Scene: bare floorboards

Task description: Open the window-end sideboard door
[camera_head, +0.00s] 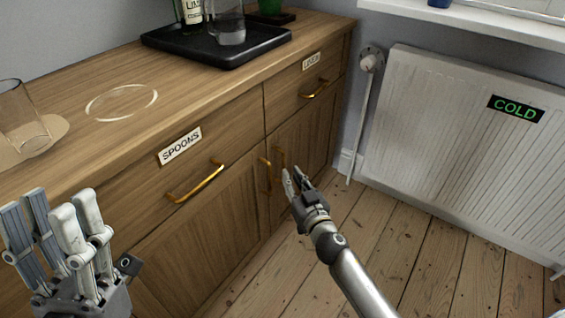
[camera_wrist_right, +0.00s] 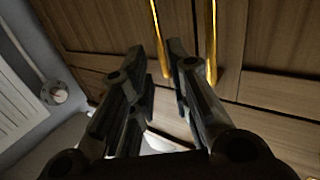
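The wooden sideboard has a door at the window end, nearest the radiator; this window-end door (camera_head: 306,140) looks shut. Its upright brass handle (camera_head: 281,158) is partly behind my right gripper (camera_head: 293,178) in the head view. In the right wrist view, this handle (camera_wrist_right: 158,38) runs down to the gap between the fingertips of my right gripper (camera_wrist_right: 160,52), which are apart. I cannot tell whether they touch it. The neighbouring door's handle (camera_wrist_right: 212,45) is just outside the fingers. My left gripper (camera_head: 50,207) is open and empty, at the lower left, fingers up.
Drawers above the doors carry a SPOONS label (camera_head: 180,146) and brass pulls. On the top stand a glass (camera_head: 18,115) and a black tray (camera_head: 215,50) with a bottle and jug. A white radiator (camera_head: 460,130) with a COLD sign stands right. Floorboards (camera_head: 440,265) between are clear.

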